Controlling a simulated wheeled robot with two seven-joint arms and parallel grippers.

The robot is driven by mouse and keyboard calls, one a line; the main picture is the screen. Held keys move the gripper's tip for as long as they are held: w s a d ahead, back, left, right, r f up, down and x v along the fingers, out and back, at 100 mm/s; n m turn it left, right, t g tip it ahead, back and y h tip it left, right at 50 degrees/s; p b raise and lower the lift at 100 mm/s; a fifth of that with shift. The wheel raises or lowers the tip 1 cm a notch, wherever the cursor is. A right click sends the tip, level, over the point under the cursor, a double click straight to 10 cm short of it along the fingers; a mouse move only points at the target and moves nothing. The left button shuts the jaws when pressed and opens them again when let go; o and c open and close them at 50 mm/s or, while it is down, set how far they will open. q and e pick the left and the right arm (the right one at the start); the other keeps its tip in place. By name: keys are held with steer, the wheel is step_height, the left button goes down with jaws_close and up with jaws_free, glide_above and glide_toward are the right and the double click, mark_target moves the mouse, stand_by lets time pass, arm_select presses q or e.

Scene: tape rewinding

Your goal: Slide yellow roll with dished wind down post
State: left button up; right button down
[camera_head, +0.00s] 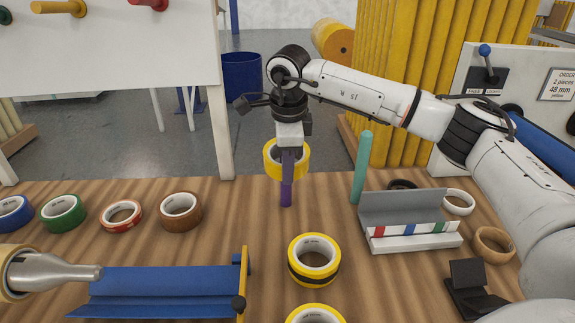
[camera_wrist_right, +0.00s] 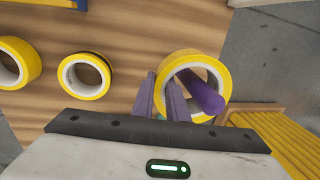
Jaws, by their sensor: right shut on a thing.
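My right gripper (camera_head: 288,158) is shut on the wall of a yellow tape roll (camera_head: 271,160), one finger inside its white core. The roll is held above the table at the purple post (camera_head: 286,193), whose lower part shows beneath it. In the right wrist view, the purple post (camera_wrist_right: 205,92) shows through the opening of the held roll (camera_wrist_right: 222,82), its tip overlapping the near rim, so the roll appears to be around it. The fingers (camera_wrist_right: 167,95) grip the roll's left side. Whether its wind is dished I cannot tell. My left gripper is not in view.
Another yellow roll with a dark band (camera_head: 331,270) and a plain yellow one (camera_head: 315,312) lie in front. A blue trough (camera_head: 165,283) lies front left; coloured rolls line the left.

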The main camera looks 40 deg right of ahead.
steer(key=c, duration=1.7)
jaws_free()
steer(key=shift+o, duration=0.2)
step_height(320, 180, up, 10)
steer(key=s+a, duration=0.1)
steer(key=shift+s, duration=0.3)
